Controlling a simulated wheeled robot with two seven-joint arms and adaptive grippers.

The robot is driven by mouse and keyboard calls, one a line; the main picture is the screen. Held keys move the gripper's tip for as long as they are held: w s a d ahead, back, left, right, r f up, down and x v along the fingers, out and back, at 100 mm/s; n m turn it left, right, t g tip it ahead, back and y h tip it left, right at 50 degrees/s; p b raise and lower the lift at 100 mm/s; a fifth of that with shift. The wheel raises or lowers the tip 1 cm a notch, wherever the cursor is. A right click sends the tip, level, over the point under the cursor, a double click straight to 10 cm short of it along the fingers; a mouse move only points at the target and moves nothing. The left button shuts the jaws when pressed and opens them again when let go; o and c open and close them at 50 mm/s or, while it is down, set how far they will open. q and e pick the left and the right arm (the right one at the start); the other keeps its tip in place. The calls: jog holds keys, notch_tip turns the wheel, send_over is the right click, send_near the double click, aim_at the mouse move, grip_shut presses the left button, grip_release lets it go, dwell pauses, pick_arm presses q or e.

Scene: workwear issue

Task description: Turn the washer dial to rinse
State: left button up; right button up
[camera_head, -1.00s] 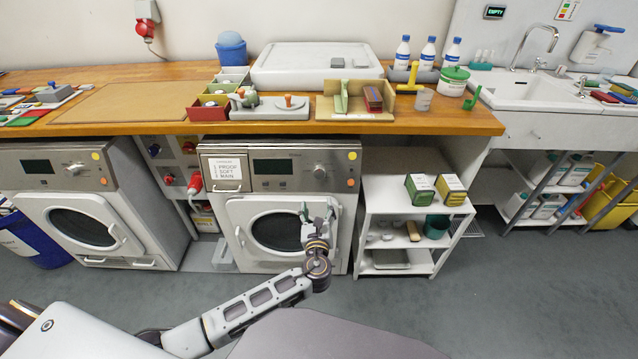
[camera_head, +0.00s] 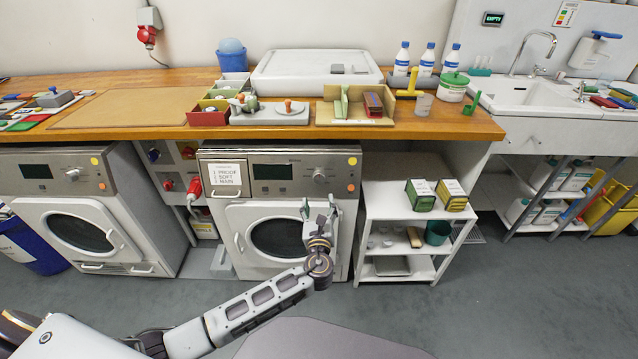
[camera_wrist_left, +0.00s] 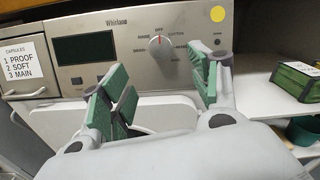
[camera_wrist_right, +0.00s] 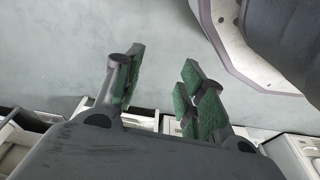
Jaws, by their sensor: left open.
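The washer dial (camera_head: 319,175) is a round silver knob on the right part of the middle washer's panel (camera_head: 297,171). In the left wrist view the dial (camera_wrist_left: 160,44) has a red mark at its top, by the OFF label; smaller labels around it are hard to read. My left gripper (camera_head: 319,208) is open and empty, in front of the washer and below the dial in the head view. In the left wrist view the dial shows between its green-padded fingers (camera_wrist_left: 162,80), beyond the tips and apart from them. My right gripper (camera_wrist_right: 160,80) is open and empty over grey floor.
Another washer with a similar dial (camera_head: 73,174) stands to the left. A white shelf unit (camera_head: 410,215) with green and yellow boxes stands close on the right. A wooden counter (camera_head: 470,124) overhangs the washers.

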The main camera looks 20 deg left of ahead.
aim_at(319, 180)
pick_arm(q)
jog(key=b+x, duration=0.1)
jog(key=x, duration=0.8)
jog(key=shift+w+a+f, duration=0.1)
jog(key=shift+w, duration=0.15)
jog(key=shift+w+a+b, duration=0.1)
jog(key=shift+w+b, duration=0.2)
jog(key=shift+w, duration=0.05)
jog(key=shift+w+a, duration=0.1)
jog(key=shift+w, duration=0.2)
jog(key=shift+w+a, duration=0.1)
jog(key=shift+w, duration=0.25)
pick_arm(e)
jog(key=shift+g, duration=0.3)
jog(key=r, duration=0.2)
jog(key=a+r, duration=0.1)
jog(key=r, duration=0.2)
jog(key=shift+a+r, duration=0.25)
jog(key=shift+r, duration=0.15)
jog(key=shift+w+r, duration=0.1)
jog(key=shift+w, duration=0.1)
pick_arm(q)
jog(key=shift+c, duration=1)
jog(key=c, duration=0.8)
pick_arm(e)
jog(key=shift+f, duration=0.2)
